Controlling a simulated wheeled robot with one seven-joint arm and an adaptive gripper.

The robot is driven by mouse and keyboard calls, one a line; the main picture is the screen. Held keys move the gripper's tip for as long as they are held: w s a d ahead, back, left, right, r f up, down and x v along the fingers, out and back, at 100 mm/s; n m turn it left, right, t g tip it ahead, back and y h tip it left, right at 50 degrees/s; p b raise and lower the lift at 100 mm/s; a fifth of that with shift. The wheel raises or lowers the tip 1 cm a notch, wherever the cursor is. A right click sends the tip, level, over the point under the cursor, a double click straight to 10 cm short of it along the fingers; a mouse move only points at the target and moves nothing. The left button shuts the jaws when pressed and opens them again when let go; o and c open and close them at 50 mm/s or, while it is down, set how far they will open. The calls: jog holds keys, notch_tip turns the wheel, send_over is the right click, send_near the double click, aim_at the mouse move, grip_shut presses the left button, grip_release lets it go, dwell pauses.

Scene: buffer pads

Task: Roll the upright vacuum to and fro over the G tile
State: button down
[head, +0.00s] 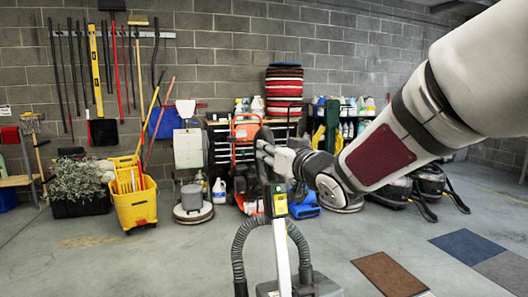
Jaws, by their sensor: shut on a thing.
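The upright vacuum (281,248) stands in front of me in the lower middle, with a pale tube, a yellow-marked upper part and dark ribbed hoses on both sides. Its dark floor head is cut off by the bottom edge of the picture. My gripper (264,150) is shut on the vacuum's handle near the top; my arm reaches in from the upper right. Floor tiles lie at right: a brown one (390,274), a blue one (467,247) and a grey one (508,271). No letter is readable, so I cannot tell which is G.
A yellow mop bucket (136,204), a potted plant (78,184) and a floor machine (193,203) stand at left by the block wall. Black vacuums (431,181) stand at right behind the tiles. The grey floor at lower left is clear.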

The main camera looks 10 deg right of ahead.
jog(key=shift+f, duration=0.2)
jog(key=c, duration=1.4)
grip_release()
jog(key=shift+r, duration=0.15)
jog(key=v, duration=1.2)
jog(key=shift+s, duration=0.1)
